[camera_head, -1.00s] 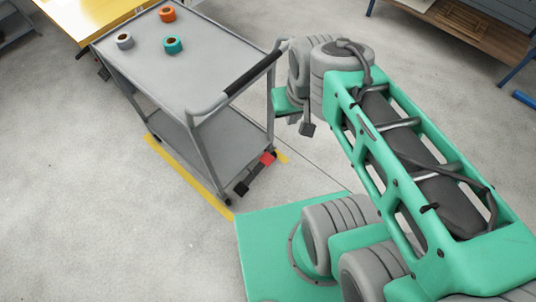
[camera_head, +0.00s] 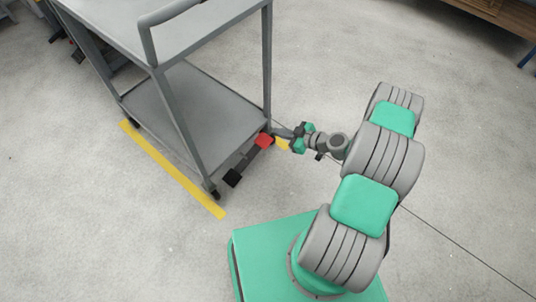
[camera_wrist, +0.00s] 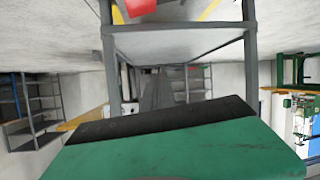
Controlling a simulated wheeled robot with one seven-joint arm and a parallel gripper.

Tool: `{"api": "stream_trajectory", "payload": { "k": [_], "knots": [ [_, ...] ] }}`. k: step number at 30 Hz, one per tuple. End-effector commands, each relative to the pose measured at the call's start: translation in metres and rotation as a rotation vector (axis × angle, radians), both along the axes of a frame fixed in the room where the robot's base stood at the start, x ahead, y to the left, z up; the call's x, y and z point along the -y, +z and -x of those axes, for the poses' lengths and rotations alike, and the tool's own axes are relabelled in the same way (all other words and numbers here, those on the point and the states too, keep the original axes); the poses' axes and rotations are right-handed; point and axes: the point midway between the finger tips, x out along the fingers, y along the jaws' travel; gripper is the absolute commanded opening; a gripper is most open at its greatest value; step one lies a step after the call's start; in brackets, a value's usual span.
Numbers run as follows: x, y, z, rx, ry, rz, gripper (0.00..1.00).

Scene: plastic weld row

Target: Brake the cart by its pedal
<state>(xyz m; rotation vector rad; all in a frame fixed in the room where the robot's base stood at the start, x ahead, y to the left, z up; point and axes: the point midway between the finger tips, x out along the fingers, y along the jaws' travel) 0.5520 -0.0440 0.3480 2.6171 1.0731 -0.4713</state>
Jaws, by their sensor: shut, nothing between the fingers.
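The grey cart (camera_head: 215,100) stands upright at the left in the head view, its lower shelf above the floor. At the foot of its near end is a low pedal bar with a red pad (camera_head: 264,141) on the right and a black pad (camera_head: 232,178) on the left. My gripper (camera_head: 281,133) is low, just right of the red pad, pointing left toward the cart's corner leg. It is shut and empty. I cannot tell whether it touches the pad. In the wrist view the red pad (camera_wrist: 140,7) shows at the top edge, partly cut off.
Yellow floor tape (camera_head: 172,168) runs along the cart's left side. Open concrete floor (camera_head: 460,150) lies to the right. A wooden-topped bench (camera_head: 500,12) is at the far top right. The wrist view shows dark shelving (camera_wrist: 35,110) at the left.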

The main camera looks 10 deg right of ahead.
Motion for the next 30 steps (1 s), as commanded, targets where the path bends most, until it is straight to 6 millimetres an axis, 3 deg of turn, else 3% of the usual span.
{"api": "stream_trajectory", "payload": {
  "k": [1,3,5,20,30],
  "knots": [
    [0.005,-0.047,0.007,0.05,-0.044,-0.023,0.0],
    [0.012,-0.069,0.013,0.122,-0.096,-0.033,0.0],
    [0.015,-0.079,0.017,0.162,-0.128,-0.034,0.0],
    [0.012,-0.084,0.013,0.19,-0.145,-0.032,0.0],
    [-0.025,-0.102,-0.042,0.19,-0.141,-0.031,0.0]
  ]
}}
